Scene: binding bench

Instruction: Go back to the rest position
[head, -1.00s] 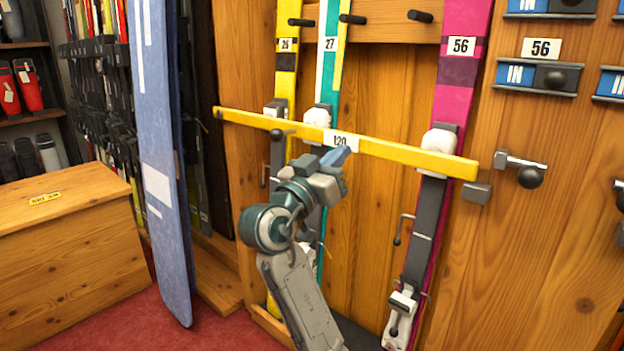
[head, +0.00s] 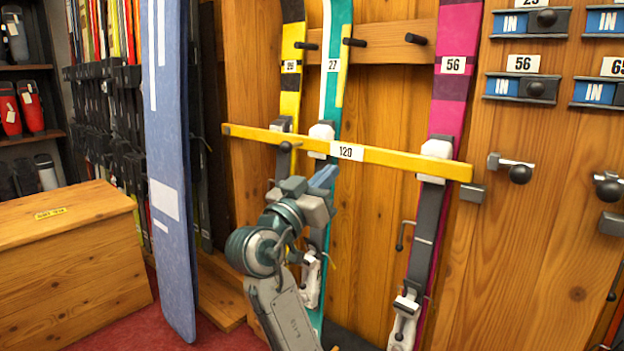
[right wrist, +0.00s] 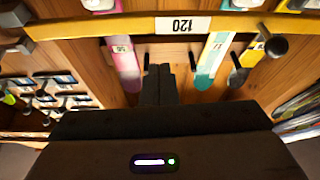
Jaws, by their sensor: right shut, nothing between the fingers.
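My right gripper (head: 326,175) is shut and empty in the middle of the head view, just below the number plate 120 (head: 347,152) on the yellow bar (head: 410,160). Its closed dark fingers (right wrist: 158,82) show in the right wrist view, with the yellow bar (right wrist: 90,27) beyond them and the plate upside down. The bar runs across a yellow ski (head: 291,90), a teal and white ski (head: 333,100) and a pink ski (head: 455,100). I cannot tell whether the fingers touch anything. My left gripper is not in view.
A blue board (head: 165,130) stands upright left of the rack. A wooden chest (head: 70,270) is at the lower left. Pegs (head: 416,38) stick out above the bar. Latches (head: 515,166) and IN sliders (head: 520,88) are on the right panel. Red floor (head: 135,325) shows below.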

